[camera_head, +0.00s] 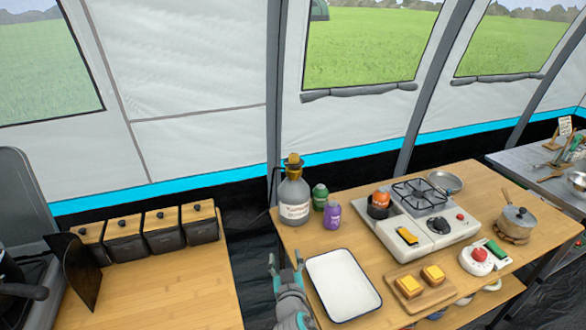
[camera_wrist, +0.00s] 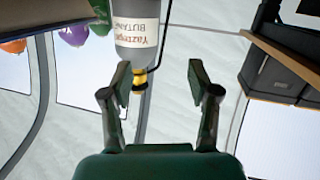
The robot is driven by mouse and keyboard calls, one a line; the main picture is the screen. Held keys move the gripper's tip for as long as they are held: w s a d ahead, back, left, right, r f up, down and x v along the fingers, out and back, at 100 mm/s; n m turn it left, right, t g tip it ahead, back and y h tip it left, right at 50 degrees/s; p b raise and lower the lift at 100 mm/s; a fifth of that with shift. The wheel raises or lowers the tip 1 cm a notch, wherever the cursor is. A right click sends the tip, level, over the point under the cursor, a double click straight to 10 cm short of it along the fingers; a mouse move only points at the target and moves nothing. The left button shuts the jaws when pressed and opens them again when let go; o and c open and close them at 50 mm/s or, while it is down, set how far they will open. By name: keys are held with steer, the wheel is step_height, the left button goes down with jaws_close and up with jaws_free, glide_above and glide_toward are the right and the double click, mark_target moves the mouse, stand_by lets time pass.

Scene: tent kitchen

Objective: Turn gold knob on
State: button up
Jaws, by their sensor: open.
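The gold knob (camera_head: 293,160) tops a grey butane bottle (camera_head: 294,200) standing on the wooden table's back left corner. In the wrist view the scene is upside down: the bottle (camera_wrist: 137,32) hangs from the top edge, and the gold knob (camera_wrist: 138,78) lies just right of the left finger's tip. My gripper (camera_head: 284,262) is open and empty in front of the bottle, at the table's left edge. In the wrist view my gripper (camera_wrist: 160,82) has its fingers wide apart. Neither finger clearly touches the knob. A dark hose runs from the bottle's top.
A green canister (camera_head: 320,196) and a purple canister (camera_head: 332,215) stand right of the bottle. A white tray (camera_head: 343,286) lies beside my gripper. A two-burner stove (camera_head: 452,236) stands farther right. Black bins (camera_head: 163,238) line the left counter's back, with a gap between counter and table.

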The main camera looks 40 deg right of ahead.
steer(key=w+d+r+m+h, duration=0.3)
steer(key=w+d+r, duration=0.2)
steer(key=w+r, duration=0.35)
steer(key=m+g+h, duration=0.3)
glide_toward(293, 159)
steer(key=x, duration=1.1)
steer(key=shift+w+d+r, duration=0.15)
steer(key=shift+w+d, duration=0.1)
steer(key=shift+w, duration=0.1)
steer(key=shift+t, duration=0.3)
jaws_close()
